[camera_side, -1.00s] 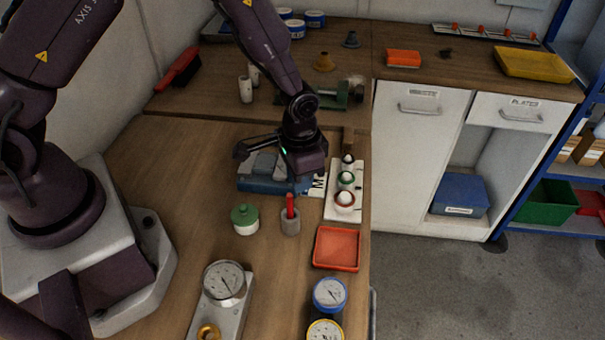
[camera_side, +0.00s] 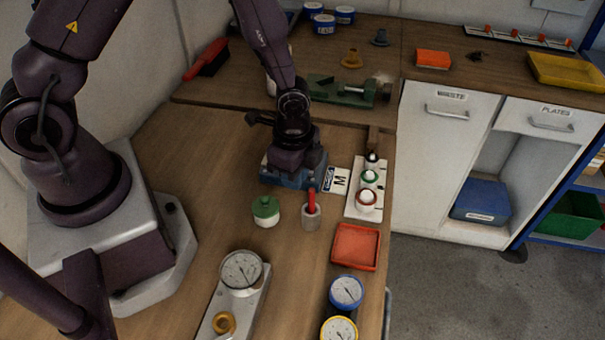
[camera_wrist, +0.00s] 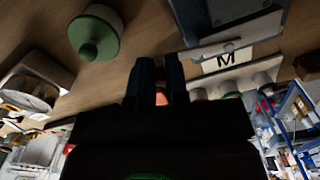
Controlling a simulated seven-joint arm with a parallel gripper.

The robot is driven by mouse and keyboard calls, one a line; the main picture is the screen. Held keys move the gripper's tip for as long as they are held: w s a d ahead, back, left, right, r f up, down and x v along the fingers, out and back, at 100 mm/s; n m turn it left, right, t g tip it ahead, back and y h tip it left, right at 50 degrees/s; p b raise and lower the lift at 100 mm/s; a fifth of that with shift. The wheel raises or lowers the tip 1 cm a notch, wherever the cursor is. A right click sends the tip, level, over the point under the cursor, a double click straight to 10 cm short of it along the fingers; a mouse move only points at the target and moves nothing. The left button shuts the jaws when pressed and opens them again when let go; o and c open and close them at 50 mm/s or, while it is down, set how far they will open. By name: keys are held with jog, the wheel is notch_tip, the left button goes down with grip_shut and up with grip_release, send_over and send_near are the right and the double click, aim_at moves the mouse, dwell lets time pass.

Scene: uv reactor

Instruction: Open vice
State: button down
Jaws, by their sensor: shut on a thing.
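A blue-based device with grey on top, which looks like the vice (camera_side: 318,178), stands on the wooden bench in the side view. My gripper (camera_side: 290,170) is low over it and covers most of its top. In the wrist view my gripper (camera_wrist: 155,65) has its two dark fingers close together, with a pinkish patch between them. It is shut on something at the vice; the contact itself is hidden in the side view. A green device with a round end (camera_side: 350,90), also vice-like, lies farther back, away from my gripper.
A grey cup with a red-handled tool (camera_side: 311,205) and a green-lidded jar (camera_side: 265,210) stand close in front. A card marked M (camera_side: 338,181) and a white rack of small pots (camera_side: 367,190) are to the right. A red tray (camera_side: 356,246) and gauges (camera_side: 241,270) are nearer.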

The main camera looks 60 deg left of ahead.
jog(key=shift+s+a+m, duration=0.45)
jog(key=shift+m, duration=0.25)
jog(key=shift+a, duration=0.1)
jog(key=c, duration=1.1)
grip_release()
jog(key=shift+w, duration=0.1)
jog(key=shift+d+r, duration=0.1)
jog(key=shift+d, duration=0.1)
jog(key=shift+r, duration=0.3)
notch_tip(320, 180, up, 12)
jog(key=shift+r, duration=0.1)
